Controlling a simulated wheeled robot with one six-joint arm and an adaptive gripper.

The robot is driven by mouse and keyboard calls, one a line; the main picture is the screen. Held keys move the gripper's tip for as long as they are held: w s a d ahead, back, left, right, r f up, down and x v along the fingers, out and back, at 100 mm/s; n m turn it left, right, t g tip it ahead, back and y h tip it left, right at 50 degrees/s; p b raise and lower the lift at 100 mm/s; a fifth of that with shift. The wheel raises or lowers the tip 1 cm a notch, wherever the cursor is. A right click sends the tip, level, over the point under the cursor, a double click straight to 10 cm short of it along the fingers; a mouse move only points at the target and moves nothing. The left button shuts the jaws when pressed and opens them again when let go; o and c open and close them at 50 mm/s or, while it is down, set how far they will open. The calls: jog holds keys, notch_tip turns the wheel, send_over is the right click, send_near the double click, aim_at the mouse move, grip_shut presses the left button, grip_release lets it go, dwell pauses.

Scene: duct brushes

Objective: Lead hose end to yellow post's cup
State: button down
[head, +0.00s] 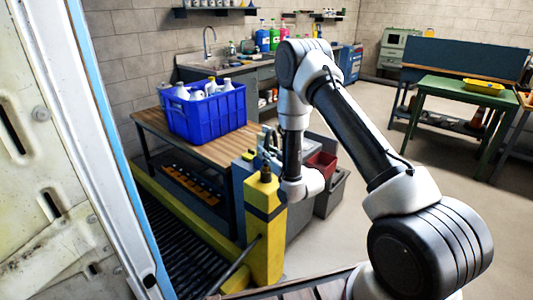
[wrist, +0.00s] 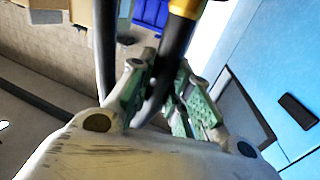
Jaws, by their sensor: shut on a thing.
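The yellow post (head: 265,225) with a black band stands just below and left of my wrist in the head view. A small dark fitting (head: 266,173) sits on its top; I cannot tell if its cup is empty. My gripper (head: 266,142) is partly hidden by my own wrist, close above and behind the post top. In the wrist view my gripper (wrist: 160,95) has its green-padded fingers shut on a black hose (wrist: 172,50), which has a yellow band (wrist: 187,8) at the top of the picture. The hose's tip is not clearly visible.
A blue crate (head: 207,112) of bottles stands on the wooden-topped bench (head: 150,122) behind the post. A dark rod or hose (head: 238,265) slants down left from the post over black slats (head: 190,270). A red bin (head: 322,165) is right of my wrist. Floor at right is open.

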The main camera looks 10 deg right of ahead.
jog(key=c, duration=1.3)
grip_release()
jog(key=shift+o, duration=0.2)
